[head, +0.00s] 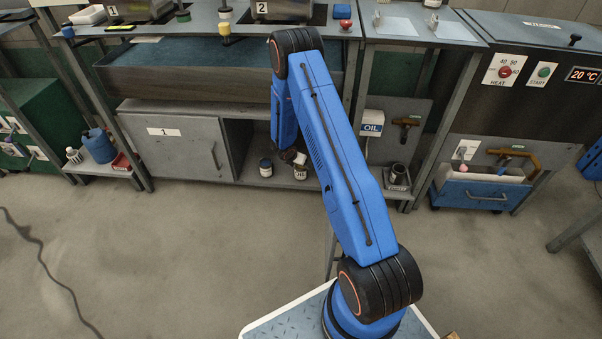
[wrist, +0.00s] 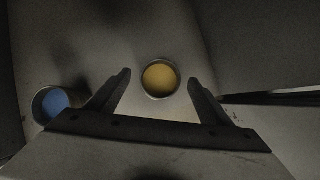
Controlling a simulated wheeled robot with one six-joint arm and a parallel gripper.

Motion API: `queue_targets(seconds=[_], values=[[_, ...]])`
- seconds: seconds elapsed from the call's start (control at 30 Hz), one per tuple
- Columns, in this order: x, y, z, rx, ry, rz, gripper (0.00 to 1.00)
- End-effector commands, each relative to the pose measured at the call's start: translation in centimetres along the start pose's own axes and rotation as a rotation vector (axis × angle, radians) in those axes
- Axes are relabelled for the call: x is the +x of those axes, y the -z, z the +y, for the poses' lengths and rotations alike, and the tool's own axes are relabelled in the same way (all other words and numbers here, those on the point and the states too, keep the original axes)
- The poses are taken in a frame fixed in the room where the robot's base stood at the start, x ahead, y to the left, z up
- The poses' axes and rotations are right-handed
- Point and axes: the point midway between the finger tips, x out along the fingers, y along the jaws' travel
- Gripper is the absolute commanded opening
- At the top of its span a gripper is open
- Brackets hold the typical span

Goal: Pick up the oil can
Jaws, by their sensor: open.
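My gripper (wrist: 160,79) is open, its two fingers spread on either side of a round can with a yellow top (wrist: 160,76). Nothing is visibly clamped. A second can with a blue top (wrist: 54,103) stands to the left, outside the left finger. In the head view two small cans stand in the open part of the low cabinet: a dark one with a pale band (head: 266,168) and one with a light label (head: 300,173), partly behind my gripper. I cannot read the can labels to tell which holds oil.
The cabinet door marked 1 (head: 182,150) is left of the opening. The counter edge overhangs above. The floor in front is mostly clear.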

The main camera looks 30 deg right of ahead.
Motion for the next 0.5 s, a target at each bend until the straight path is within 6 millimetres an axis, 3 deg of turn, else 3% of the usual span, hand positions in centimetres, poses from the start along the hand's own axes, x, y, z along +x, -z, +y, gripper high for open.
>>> queue_targets(seconds=[0.2, 0.5], values=[[2.9, 0.2, -0.2, -0.002, 0.001, 0.001, 0.74], [3.4, 0.2, -0.1, -0.001, 0.0, 0.0, 0.71]])
